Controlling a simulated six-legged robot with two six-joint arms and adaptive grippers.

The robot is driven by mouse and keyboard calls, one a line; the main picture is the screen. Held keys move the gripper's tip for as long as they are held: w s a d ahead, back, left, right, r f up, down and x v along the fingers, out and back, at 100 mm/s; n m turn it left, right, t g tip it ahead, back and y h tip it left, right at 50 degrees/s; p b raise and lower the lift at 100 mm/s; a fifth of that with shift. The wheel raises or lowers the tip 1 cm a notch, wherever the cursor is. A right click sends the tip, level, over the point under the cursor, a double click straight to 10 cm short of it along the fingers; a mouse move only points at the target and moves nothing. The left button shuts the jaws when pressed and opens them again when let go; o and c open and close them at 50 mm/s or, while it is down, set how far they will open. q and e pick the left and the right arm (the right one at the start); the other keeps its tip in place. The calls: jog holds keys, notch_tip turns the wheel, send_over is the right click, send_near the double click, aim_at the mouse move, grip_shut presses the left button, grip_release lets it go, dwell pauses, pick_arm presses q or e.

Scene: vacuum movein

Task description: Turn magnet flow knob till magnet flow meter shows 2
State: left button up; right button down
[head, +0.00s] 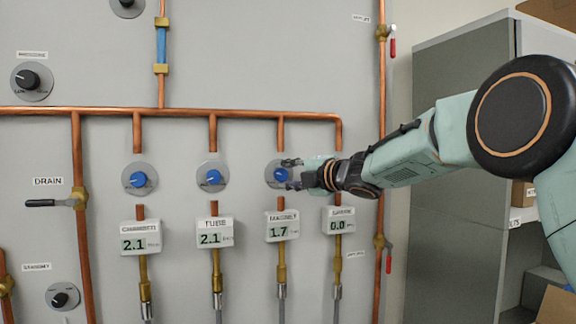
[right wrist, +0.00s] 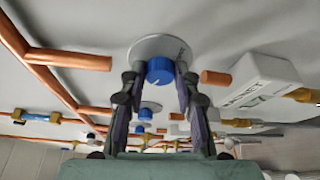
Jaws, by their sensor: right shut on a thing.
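The magnet flow knob (head: 281,174) is blue on a round grey dial plate, third in the row of knobs. The magnet flow meter (head: 282,226) hangs below it and reads 1.7. My right gripper (head: 291,174) reaches in from the right, its fingers around the magnet knob. In the right wrist view the fingers stand on both sides of the blue knob (right wrist: 160,71), and the right gripper (right wrist: 158,88) is shut on it. The meter also shows at the right of the right wrist view (right wrist: 262,84). My left gripper is not in view.
The chamber meter (head: 140,238) and tube meter (head: 214,232) both read 2.1, below blue knobs (head: 138,179) and (head: 212,177). A further meter (head: 340,220) reads 0.0. A copper pipe (head: 382,130) with red-handled valves runs down the right. A grey cabinet (head: 450,150) stands behind my arm.

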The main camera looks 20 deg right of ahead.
jog(key=n+g+h+p, duration=0.1)
jog(key=n+p, duration=0.1)
jog(key=n, duration=0.1)
jog(key=shift+a+r+p, duration=0.1)
jog(key=shift+p, duration=0.25)
jog(key=shift+n+p, duration=0.35)
jog(key=shift+n, duration=0.25)
jog(key=shift+f+g+h, duration=0.2)
jog(key=shift+g+h, duration=0.1)
jog(key=shift+h, duration=0.1)
jog(key=c, duration=1.4)
grip_release()
jog(key=o, duration=0.4)
jog(key=shift+s+a+r, duration=0.1)
jog(key=shift+s+r, duration=0.05)
jog(key=shift+r, duration=0.05)
jog(key=shift+r, duration=0.1)
